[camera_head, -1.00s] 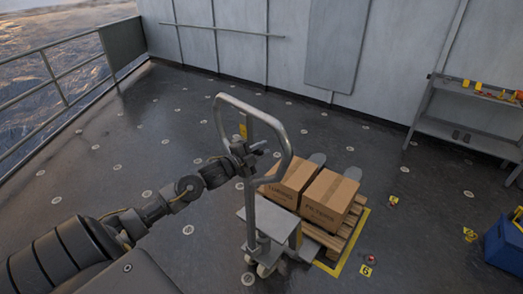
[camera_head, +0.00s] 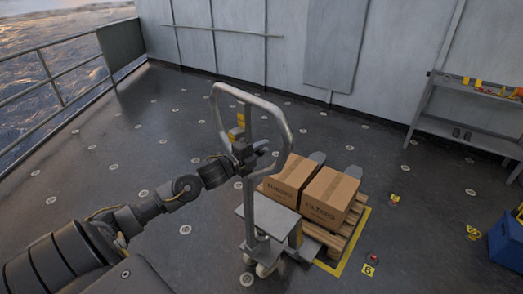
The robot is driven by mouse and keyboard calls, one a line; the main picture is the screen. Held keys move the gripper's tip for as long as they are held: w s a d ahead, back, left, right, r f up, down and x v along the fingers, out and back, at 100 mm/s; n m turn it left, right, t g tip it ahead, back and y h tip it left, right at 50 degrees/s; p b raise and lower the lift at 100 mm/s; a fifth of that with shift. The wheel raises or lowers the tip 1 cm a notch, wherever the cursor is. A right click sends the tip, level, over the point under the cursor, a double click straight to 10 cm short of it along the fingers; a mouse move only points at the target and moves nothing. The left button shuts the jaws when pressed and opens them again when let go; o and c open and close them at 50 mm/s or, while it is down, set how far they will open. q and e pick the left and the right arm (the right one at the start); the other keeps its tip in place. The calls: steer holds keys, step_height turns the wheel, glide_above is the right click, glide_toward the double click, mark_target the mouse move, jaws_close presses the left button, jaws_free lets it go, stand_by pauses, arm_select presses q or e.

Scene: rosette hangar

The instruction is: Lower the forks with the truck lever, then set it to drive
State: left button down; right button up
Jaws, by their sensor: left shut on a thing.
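The pallet truck (camera_head: 269,218) stands upright on the deck, its grey loop handle (camera_head: 284,127) rising toward me. My left gripper (camera_head: 258,152) is at the handle's centre post, inside the loop, shut on the truck lever, which the fingers mostly hide. Small yellow parts (camera_head: 236,133) show just above the gripper; I cannot tell whether they belong to the lever. The fork tips (camera_head: 318,157) show beyond a wooden pallet (camera_head: 346,238) bearing two cardboard boxes (camera_head: 331,197). The fork height is hard to tell. My right gripper is not in view.
A yellow floor outline (camera_head: 362,231) surrounds the pallet. A grey shelf (camera_head: 468,135) with small coloured items stands at the right wall, and a blue bin (camera_head: 507,243) at the right edge. A railing (camera_head: 55,75) runs along the left. The left deck is clear.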

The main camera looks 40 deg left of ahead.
arm_select(q)
steer(key=c, duration=1.3)
jaws_free()
steer(key=shift+s+a+f, duration=0.1)
steer(key=shift+s+f, duration=0.1)
steer(key=shift+s, duration=0.35)
steer(key=shift+s+a+r+b, duration=0.1)
steer(key=shift+s+a+b, duration=0.25)
steer(key=shift+s, duration=1.25)
steer(key=shift+s+a+r+b, duration=0.15)
steer(key=shift+s+b, duration=0.4)
steer(key=shift+s, duration=1.05)
steer(key=shift+s+a+f+b, duration=0.1)
steer(key=shift+s+a+b, duration=0.25)
steer(key=shift+s, duration=1.25)
steer(key=shift+d, duration=0.1)
